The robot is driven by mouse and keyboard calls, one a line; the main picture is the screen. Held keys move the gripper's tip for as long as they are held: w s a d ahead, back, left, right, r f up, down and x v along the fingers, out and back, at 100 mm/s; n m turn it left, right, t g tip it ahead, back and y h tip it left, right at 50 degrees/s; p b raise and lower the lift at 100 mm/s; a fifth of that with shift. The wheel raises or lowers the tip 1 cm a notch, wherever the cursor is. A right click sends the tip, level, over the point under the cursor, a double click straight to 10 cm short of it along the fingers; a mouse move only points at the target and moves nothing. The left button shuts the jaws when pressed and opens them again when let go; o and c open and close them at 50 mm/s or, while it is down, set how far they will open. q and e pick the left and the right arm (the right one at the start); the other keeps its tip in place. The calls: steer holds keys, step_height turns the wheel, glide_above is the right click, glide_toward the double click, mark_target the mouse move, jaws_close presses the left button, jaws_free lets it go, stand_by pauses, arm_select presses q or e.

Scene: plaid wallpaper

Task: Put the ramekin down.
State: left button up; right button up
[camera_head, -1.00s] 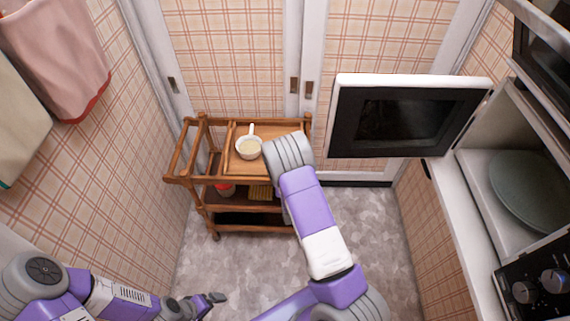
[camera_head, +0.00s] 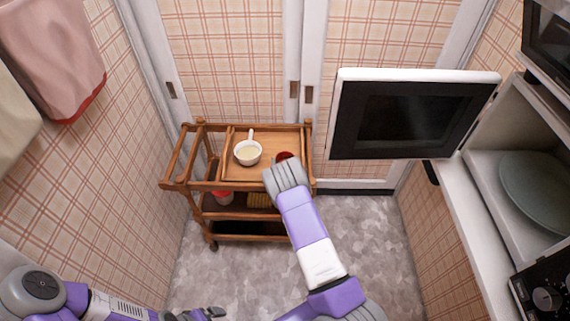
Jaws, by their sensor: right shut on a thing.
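A small dark red round thing, which I take to be the ramekin (camera_head: 285,156), shows at the right part of the cart's top tray, just beyond my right gripper (camera_head: 282,164). The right gripper is shut on it; the grey wrist hides the fingers and most of the ramekin. I cannot tell whether the ramekin touches the tray. My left gripper (camera_head: 212,313) is low at the bottom edge, away from the cart, and its jaw opening is unclear.
The wooden cart (camera_head: 184,158) stands by the doors. A white handled bowl (camera_head: 248,153) with pale contents sits on its top tray, left of the ramekin. A red-and-white item (camera_head: 222,197) is on a lower shelf. An open microwave door (camera_head: 412,115) juts out at right; a plate (camera_head: 540,190) is inside.

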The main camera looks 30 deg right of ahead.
steer(key=shift+w+d+f, duration=0.25)
steer(key=shift+w+f, duration=0.3)
steer(key=shift+f, duration=0.2)
steer(key=shift+f+b, duration=0.2)
steer(key=shift+b, duration=0.3)
steer(key=o, duration=1)
steer(key=shift+r, duration=0.1)
steer(key=shift+c, duration=0.2)
steer(key=shift+s+a+r+p, duration=0.15)
steer(key=shift+r+p, duration=0.1)
steer(key=shift+p, duration=0.2)
steer(key=p+v, duration=0.3)
steer(key=v, duration=0.8)
steer(key=shift+s+a, duration=0.15)
steer(key=shift+s, duration=0.1)
